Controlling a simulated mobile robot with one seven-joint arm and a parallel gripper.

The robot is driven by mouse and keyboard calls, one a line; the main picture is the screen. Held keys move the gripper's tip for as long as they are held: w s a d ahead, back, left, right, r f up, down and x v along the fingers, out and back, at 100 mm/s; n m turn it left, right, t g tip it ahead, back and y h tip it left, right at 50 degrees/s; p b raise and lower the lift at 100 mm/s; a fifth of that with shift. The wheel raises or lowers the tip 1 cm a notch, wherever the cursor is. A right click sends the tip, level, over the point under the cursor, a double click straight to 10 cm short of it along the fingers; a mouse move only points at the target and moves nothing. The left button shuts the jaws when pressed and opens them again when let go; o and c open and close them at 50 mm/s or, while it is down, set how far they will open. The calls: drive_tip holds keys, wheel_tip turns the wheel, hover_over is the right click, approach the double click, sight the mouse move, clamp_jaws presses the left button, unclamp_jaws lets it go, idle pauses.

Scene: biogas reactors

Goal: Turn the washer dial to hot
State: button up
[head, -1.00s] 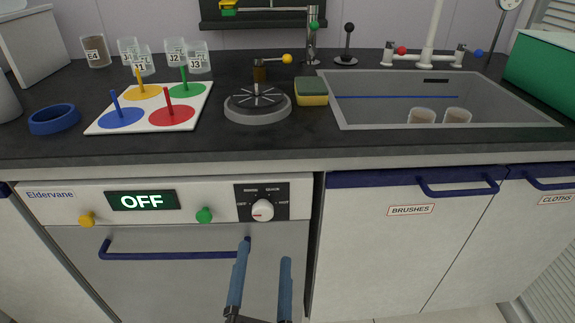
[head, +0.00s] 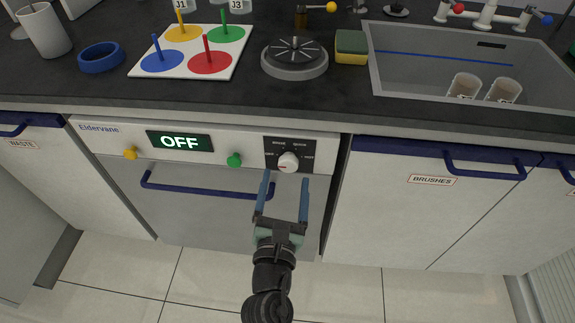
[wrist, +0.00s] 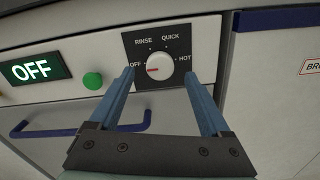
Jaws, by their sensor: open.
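The washer dial (head: 288,162) is a round white knob on a black plate at the right of the washer's front panel. In the wrist view the dial (wrist: 160,65) has a red mark pointing left, toward OFF; RINSE, QUICK and HOT follow around it to the right. The washer display (head: 180,141) reads OFF. My gripper (head: 286,178) is open and empty, its two blue fingers just below and in front of the dial. In the wrist view the fingers (wrist: 160,80) stand left and right of the dial, apart from it as far as I can tell.
A green button (wrist: 93,81) and a yellow knob (head: 130,153) sit left of the dial. A blue door handle (head: 205,187) runs below the panel. The dark counter (head: 330,100) overhangs above. The BRUSHES cupboard (head: 400,200) is to the right.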

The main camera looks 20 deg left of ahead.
sight(288, 167)
drive_tip(key=shift+x, duration=2.05)
clamp_jaws()
